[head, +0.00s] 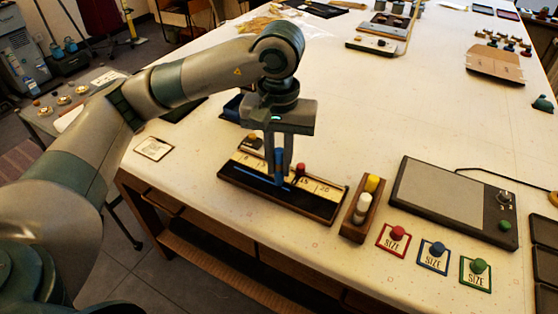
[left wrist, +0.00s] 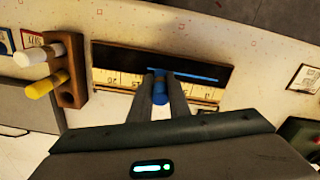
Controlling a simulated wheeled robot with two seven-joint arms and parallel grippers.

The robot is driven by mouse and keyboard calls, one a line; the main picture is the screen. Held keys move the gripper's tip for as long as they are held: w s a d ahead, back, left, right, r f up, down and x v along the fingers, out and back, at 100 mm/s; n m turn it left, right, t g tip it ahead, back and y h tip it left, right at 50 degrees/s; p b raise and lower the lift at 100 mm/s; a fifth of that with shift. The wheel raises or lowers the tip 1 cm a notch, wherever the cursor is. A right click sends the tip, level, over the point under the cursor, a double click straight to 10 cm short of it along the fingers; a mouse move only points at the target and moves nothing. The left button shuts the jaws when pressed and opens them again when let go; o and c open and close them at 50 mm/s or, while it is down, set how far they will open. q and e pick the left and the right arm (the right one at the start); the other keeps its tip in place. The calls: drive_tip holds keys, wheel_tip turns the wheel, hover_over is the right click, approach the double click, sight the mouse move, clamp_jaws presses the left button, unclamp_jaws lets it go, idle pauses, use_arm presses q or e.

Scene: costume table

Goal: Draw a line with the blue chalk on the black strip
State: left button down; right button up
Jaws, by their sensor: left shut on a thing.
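My left gripper (head: 279,165) is shut on the blue chalk (head: 279,172), which points down at the board. The chalk also shows between the fingertips in the left wrist view (left wrist: 160,88). The black strip (head: 240,179) runs along the near side of a wood-framed board. A blue line (head: 250,172) lies on the strip and runs from the left toward the chalk; it also shows in the left wrist view (left wrist: 195,74). The chalk tip is at or just above the strip; I cannot tell if it touches. My right gripper is not in view.
A wooden holder (head: 351,228) with white (head: 362,204) and yellow chalk (head: 372,183) stands right of the board. A grey tablet (head: 450,195) and red, blue and green SIZE cards with knobs lie farther right. A small red knob (head: 300,170) sits by the chalk. The table's front edge is close.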

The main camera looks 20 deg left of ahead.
use_arm(q)
drive_tip(key=shift+s+a+f+b, duration=0.15)
drive_tip(key=shift+s+f+b, duration=0.2)
drive_tip(key=shift+b, duration=0.35)
idle(0.4)
